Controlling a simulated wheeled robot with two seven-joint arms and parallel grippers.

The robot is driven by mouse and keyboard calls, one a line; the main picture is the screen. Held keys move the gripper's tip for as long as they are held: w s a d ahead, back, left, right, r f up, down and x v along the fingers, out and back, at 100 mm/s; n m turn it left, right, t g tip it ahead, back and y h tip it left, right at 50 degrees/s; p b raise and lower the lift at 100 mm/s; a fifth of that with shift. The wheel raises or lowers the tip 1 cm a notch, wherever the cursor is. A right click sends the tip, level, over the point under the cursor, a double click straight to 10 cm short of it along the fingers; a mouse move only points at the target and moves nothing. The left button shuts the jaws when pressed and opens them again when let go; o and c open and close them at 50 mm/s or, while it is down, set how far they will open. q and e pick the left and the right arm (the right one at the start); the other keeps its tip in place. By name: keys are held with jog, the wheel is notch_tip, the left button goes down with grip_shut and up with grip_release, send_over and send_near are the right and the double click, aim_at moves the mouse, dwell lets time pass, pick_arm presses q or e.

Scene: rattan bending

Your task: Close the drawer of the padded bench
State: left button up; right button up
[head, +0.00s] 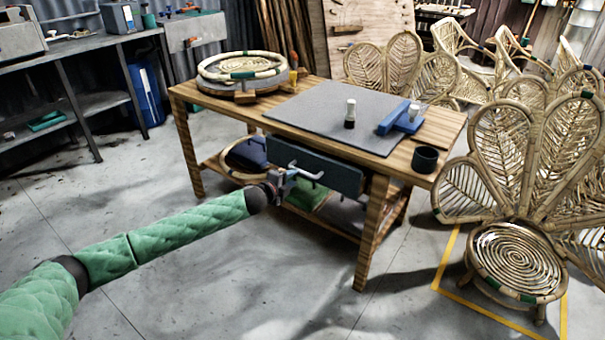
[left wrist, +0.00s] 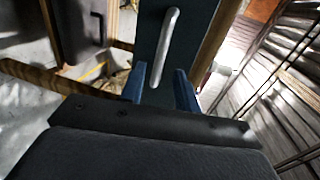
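The padded bench (head: 352,112) is a wooden table with a grey pad on top. Its dark drawer (head: 342,178) has a silver bar handle (head: 306,171) and appears to stand out from under the top. My left gripper (head: 287,178) is in front of the drawer, near the left end of the handle. In the left wrist view its two blue fingers (left wrist: 160,87) are apart and empty. The dark drawer front (left wrist: 182,62) and silver handle (left wrist: 166,45) lie ahead of them; contact cannot be told. My right gripper is not in view.
A round rattan piece (head: 241,68), a blue tool (head: 401,117) and a dark cup (head: 426,158) are on the bench. Rattan chairs (head: 519,250) stand at the right. A dark panel with a handle (left wrist: 80,32) shows in the wrist view. The front floor is open.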

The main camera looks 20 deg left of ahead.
aim_at(301, 173)
pick_arm(q)
jog(key=x, duration=0.7)
jog(key=shift+w, duration=0.2)
grip_shut()
